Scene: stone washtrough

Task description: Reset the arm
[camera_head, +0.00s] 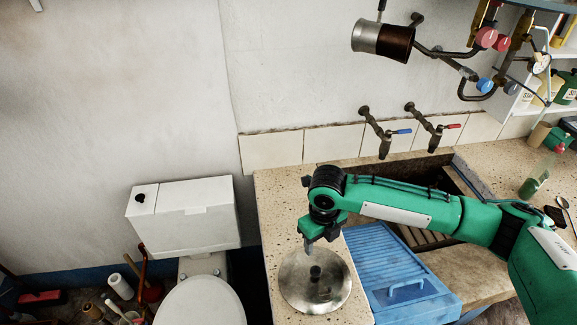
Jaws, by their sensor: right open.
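My right arm, green with black joints, reaches in from the right across the stone washtrough (272,215). My right gripper (309,246) points down and is open, with nothing seen between its fingers. It is above the far edge of a round metal lid (296,288) with a dark knob (315,272). The lid lies on the stone counter left of the basin. Whether the fingertips touch anything is hard to tell. My left gripper is not in view.
A blue ribbed board (383,262) lies right of the lid, partly under my arm. Two wall taps (377,135) (425,128) stand behind the arm. A metal pot (381,40) hangs above. A white toilet (186,222) stands left. A green bottle (533,180) stands right.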

